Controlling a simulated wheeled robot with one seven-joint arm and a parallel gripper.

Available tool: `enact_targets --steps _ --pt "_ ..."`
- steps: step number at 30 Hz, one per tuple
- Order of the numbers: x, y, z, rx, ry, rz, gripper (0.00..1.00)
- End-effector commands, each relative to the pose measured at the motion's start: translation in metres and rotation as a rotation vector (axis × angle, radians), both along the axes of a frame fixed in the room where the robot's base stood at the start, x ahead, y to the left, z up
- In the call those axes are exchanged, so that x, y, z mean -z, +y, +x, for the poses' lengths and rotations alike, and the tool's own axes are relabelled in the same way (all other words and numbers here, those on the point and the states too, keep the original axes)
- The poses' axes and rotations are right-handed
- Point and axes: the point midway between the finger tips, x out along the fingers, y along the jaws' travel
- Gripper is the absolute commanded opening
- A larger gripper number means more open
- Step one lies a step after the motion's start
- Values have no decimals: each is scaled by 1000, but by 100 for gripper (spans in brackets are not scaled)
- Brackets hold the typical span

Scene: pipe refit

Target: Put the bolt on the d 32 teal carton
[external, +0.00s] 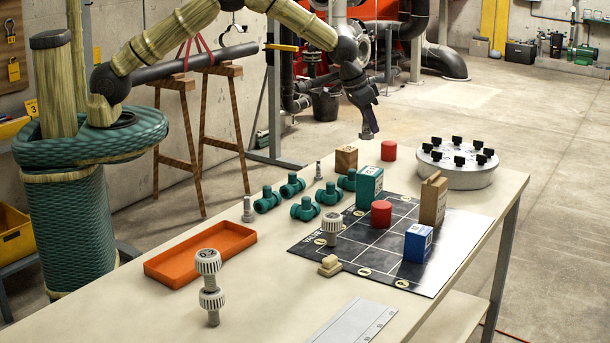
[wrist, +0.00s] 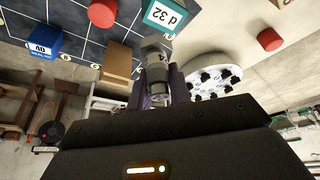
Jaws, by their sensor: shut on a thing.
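The d 32 teal carton (external: 369,187) stands upright at the back edge of the dark grid mat. It also shows at the top of the wrist view (wrist: 172,14), its label partly cut off by the frame edge. My gripper (external: 368,134) is in the air above the table's far side, pointing down. It is shut on a grey metal bolt (wrist: 156,66), seen between the fingers in the wrist view; the bolt is small and mostly hidden in the external view. The bolt is apart from the carton and higher than its top.
On the mat (external: 345,255) stand a brown carton (external: 432,202), a blue carton (external: 418,243) and a red cylinder (external: 381,214).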

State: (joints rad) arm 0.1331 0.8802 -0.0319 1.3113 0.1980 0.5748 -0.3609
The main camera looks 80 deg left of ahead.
Motion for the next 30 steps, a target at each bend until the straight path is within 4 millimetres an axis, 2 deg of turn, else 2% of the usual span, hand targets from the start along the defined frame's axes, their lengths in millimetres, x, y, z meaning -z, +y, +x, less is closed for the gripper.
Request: enact_targets --steps 1,9,16,25,30 --pt "5 -1 1 -17 -4 0 0" --pt "-3 0 1 -62 -4 -2 0" --pt "1 1 1 -61 -2 0 0" --pt "49 0 0 -59 1 -1 0" --pt "60 0 1 -60 -4 -1 0"
